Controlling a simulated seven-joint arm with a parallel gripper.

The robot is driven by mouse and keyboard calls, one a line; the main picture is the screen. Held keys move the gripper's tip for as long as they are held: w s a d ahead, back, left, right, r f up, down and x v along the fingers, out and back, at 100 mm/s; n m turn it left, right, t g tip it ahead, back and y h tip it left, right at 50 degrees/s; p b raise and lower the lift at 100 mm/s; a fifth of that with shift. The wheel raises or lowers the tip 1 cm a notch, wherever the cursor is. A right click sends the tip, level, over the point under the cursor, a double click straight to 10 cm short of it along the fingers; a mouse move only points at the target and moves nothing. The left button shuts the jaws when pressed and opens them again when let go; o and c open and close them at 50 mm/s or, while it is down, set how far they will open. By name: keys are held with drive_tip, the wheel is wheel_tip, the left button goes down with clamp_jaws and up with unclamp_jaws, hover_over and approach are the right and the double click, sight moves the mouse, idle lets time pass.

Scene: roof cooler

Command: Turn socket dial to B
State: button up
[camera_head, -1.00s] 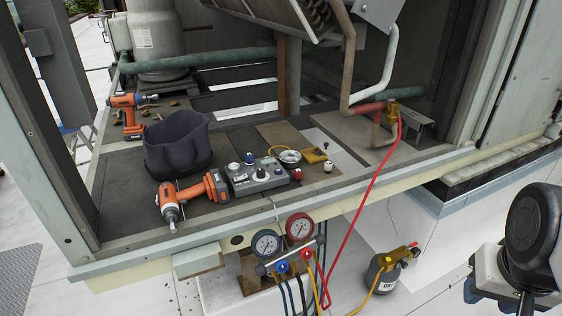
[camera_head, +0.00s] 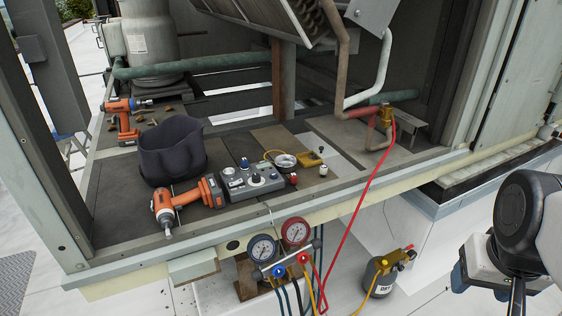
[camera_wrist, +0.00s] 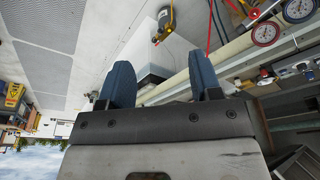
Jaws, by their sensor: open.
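A grey control box (camera_head: 252,182) with several knobs on its top lies on the cooler's floor near the front sill. A larger dial knob (camera_head: 256,178) sits on it, too small for me to read its markings or setting. My gripper (camera_wrist: 165,85) shows in the wrist view with two blue fingers spread apart and nothing between them. It is away from the box, above the pale roof. In the head view my arm is at the lower right, well right of the box, with the fingertips not clearly seen.
An orange drill (camera_head: 187,203) lies just left of the box, and a dark bag (camera_head: 172,152) stands behind it. A gauge manifold (camera_head: 280,255) hangs below the sill. A red hose (camera_head: 358,202) crosses between my arm and the box. A dark cylinder (camera_head: 380,278) stands at right.

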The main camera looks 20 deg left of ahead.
drive_tip(key=w+a+r+n, duration=0.3)
drive_tip(key=w+a+n, duration=0.4)
drive_tip(key=w, duration=0.7)
drive_tip(key=n+g, duration=0.2)
drive_tip(key=n, duration=1.5)
hover_over(256, 176)
wheel_tip(256, 176, down, 14)
drive_tip(key=shift+f, duration=0.25)
drive_tip(key=shift+w+f, duration=0.1)
drive_tip(key=shift+f, duration=3.8)
drive_tip(key=shift+a, duration=0.1)
drive_tip(key=shift+c, duration=0.3)
